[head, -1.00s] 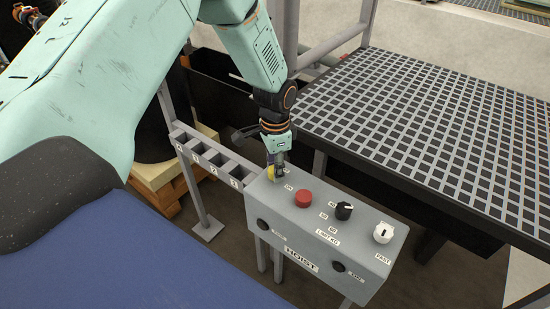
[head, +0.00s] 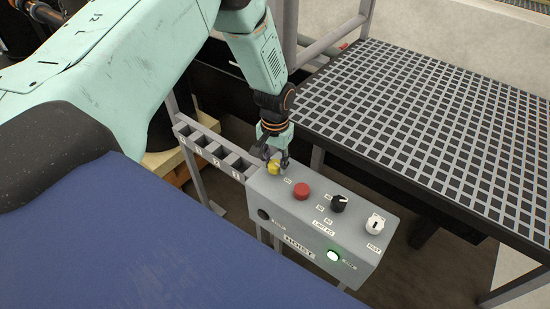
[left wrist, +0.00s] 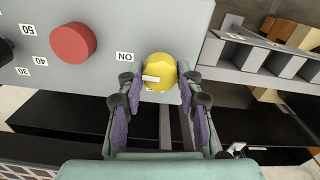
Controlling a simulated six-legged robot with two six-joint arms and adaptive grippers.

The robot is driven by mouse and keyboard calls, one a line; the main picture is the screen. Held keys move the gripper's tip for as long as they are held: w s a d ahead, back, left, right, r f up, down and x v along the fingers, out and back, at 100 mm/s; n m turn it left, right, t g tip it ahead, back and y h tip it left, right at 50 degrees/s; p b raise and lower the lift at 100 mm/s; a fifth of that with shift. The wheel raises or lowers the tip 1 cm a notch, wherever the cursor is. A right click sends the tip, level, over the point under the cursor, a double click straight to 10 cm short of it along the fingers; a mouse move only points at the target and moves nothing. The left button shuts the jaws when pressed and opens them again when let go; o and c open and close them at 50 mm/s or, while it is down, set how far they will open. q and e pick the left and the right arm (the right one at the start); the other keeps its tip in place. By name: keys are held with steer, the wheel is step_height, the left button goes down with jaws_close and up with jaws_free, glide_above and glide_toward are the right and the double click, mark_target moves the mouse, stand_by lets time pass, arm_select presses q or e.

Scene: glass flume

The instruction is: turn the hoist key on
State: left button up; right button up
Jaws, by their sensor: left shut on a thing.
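The hoist key is a round yellow knob (head: 273,169) at the left end of the top of a grey control box (head: 376,262) marked HOIST. In the left wrist view the yellow knob (left wrist: 160,71) has a white pointer mark on its left side, the side where an ON label (left wrist: 125,57) is. My left gripper (head: 277,159) comes down from above and is shut on the knob, a finger on each side of it in the left wrist view. On the box front, the right lamp (head: 333,256) glows green and the left lamp (head: 264,215) is dark. My right gripper is out of view.
A red button (head: 301,191), a black dial (head: 339,203) and a white FAST switch (head: 375,224) stand along the box top. A grey slotted rack (head: 211,152) adjoins its left end. A grating platform (head: 430,120) lies behind. A blue surface (head: 130,240) fills the front left.

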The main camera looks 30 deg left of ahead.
mark_target(275, 163)
arm_select(q)
steer(key=shift+w+r+n, duration=0.25)
steer(key=shift+w+n, duration=0.05)
steer(key=shift+w, duration=0.05)
steer(key=o, duration=1.1)
steer(key=shift+s+f, duration=0.15)
steer(key=shift+s, duration=0.15)
steer(key=shift+o, duration=0.2)
step_height(275, 163, up, 12)
